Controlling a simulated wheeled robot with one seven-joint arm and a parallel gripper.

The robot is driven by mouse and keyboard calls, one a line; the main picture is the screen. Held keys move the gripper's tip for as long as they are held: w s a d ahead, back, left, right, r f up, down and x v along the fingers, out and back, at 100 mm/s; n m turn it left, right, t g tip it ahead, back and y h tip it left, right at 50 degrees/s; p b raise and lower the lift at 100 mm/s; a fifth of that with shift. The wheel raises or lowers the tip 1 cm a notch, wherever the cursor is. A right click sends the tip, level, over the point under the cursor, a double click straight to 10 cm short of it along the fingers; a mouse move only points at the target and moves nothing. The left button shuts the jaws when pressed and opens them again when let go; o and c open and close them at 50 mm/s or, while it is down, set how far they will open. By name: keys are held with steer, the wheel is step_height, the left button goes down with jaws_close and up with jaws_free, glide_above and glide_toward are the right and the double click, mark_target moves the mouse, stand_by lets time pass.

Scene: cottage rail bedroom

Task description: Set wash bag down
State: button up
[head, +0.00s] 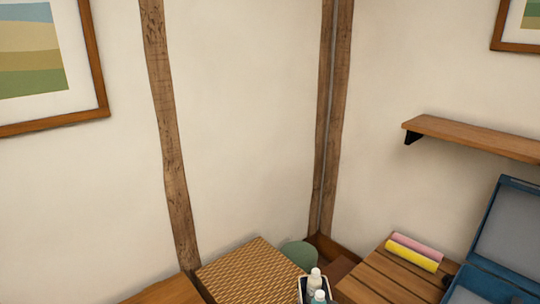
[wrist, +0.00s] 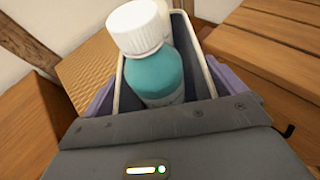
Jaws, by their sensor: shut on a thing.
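The wash bag is an open-topped, dark-lined holder with a pale rim. In the wrist view the wash bag (wrist: 190,30) sits directly before my gripper (wrist: 158,88), with lilac finger-like parts along both its sides. My gripper is shut on it. A teal bottle with a white cap (wrist: 150,60) stands in the bag, with part of another bottle behind it. In the head view the wash bag (head: 301,289) shows at the bottom edge, cut off by the frame, with white-capped bottles in it. My gripper is not visible there. The bag's underside is hidden.
A woven-topped surface (head: 245,270) lies left of the bag. A slatted wooden bench (head: 375,276) at right bears a pink roll (head: 416,245), a yellow roll (head: 410,257) and an open blue case (head: 510,235). A green round container (head: 299,254) stands behind. A shelf (head: 475,136) juts from the wall.

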steer(key=shift+f+b, duration=3.2)
steer(key=shift+f, duration=0.35)
steer(key=s+r+p, duration=0.2)
steer(key=r+p, duration=1.2)
steer(key=r, duration=0.1)
steer(key=s+r+p, duration=0.2)
steer(key=r+p, duration=1.2)
steer(key=r, duration=0.1)
steer(key=shift+s+r, duration=0.15)
steer(key=s+f, duration=0.4)
steer(key=f, duration=0.1)
steer(key=shift+s+f, duration=0.15)
steer(key=shift+f, duration=0.1)
steer(key=shift+a, duration=0.1)
